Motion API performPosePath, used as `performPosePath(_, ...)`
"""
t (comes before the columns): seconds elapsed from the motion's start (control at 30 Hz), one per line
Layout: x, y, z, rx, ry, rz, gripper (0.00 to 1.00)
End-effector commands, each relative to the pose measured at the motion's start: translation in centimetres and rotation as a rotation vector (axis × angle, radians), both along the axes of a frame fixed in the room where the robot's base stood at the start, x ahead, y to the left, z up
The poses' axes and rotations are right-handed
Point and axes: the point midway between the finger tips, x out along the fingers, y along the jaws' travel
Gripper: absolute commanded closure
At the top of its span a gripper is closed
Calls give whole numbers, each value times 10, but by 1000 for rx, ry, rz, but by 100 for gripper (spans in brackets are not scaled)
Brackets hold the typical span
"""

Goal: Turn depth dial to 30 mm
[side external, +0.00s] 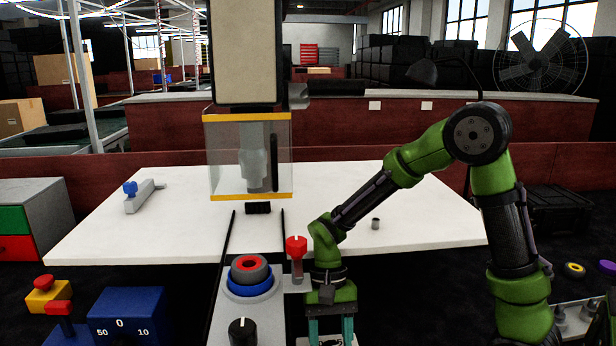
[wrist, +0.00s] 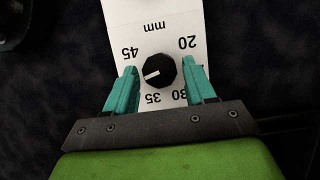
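The depth dial is a black round knob (wrist: 160,71) on a white plate (wrist: 165,18) marked in mm, seen upside down in the wrist view. Its white pointer line points left and slightly down, between the 45 mark at upper left and the 35 mark at the bottom. The 30 mark shows at lower right, beside the right finger. My gripper (wrist: 159,66) has its teal fingers on either side of the knob, with small gaps visible. In the side external view, my gripper (side external: 331,326) points down at the bottom edge, and the knob is hidden.
A red knob on a post (side external: 297,250) and a red, grey and blue round stack (side external: 249,275) stand close left of my gripper. A black knob (side external: 242,331) and a blue dial box (side external: 126,316) are further left. A white table (side external: 380,220) lies behind.

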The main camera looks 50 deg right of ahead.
Motion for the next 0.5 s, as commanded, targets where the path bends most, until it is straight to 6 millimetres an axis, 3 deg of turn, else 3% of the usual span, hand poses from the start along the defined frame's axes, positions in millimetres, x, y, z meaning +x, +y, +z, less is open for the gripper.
performPosePath(0.03, 0, 0, 0, 0, 0, 0, 54)
performPosePath(0.3, 0, 0, 0, -1, -1, 0, 92)
performPosePath(0.5, 2, 2, 0, 0, -1, 163, 91)
